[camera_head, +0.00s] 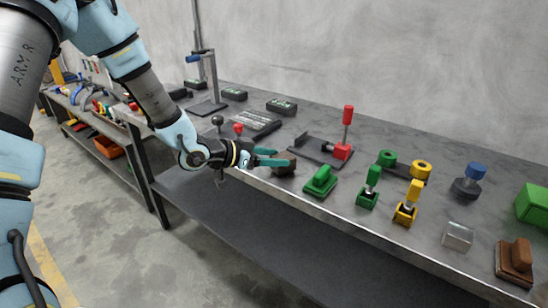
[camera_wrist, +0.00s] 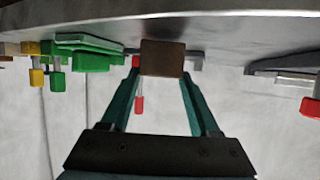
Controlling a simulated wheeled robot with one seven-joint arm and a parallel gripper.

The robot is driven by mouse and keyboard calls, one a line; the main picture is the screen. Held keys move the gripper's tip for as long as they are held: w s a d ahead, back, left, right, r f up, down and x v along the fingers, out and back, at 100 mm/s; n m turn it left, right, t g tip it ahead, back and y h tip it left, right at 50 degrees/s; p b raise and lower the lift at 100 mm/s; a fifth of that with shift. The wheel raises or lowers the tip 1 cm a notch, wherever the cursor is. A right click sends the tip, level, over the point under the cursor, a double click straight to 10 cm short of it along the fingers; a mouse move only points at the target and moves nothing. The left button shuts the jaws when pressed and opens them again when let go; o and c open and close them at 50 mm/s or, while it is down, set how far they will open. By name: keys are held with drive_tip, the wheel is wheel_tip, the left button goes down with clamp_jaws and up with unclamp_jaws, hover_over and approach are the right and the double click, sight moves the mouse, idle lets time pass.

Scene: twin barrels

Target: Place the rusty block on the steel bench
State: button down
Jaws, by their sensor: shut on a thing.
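The rusty block (camera_head: 286,169) is a small dark brown block at the front edge of the steel bench (camera_head: 385,222). My gripper (camera_head: 277,158) reaches in from the left with its teal fingers at the block. In the wrist view the block (camera_wrist: 162,58) sits between the fingertips of my gripper (camera_wrist: 162,76), which is shut on it. The bench surface (camera_wrist: 225,30) appears at the top of that upside-down view, close to the block. Whether the block touches the bench top cannot be told; its underside is hidden.
A green-handled block (camera_head: 320,181) stands just right of the rusty block. A red toggle clamp (camera_head: 342,151) is behind it. Green (camera_head: 369,188) and yellow (camera_head: 407,205) clamps, a metal block (camera_head: 458,236) and a brown-handled piece (camera_head: 515,261) stand further right. A black-knobbed lever (camera_head: 217,121) is left.

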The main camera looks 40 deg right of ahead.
drive_tip(key=shift+f, duration=0.2)
drive_tip(key=shift+f, duration=0.15)
drive_tip(key=shift+c, duration=0.6)
unclamp_jaws()
drive_tip(key=shift+r, duration=0.2)
drive_tip(key=b+v, duration=0.2)
drive_tip(key=v, duration=1)
drive_tip(key=shift+f, duration=0.2)
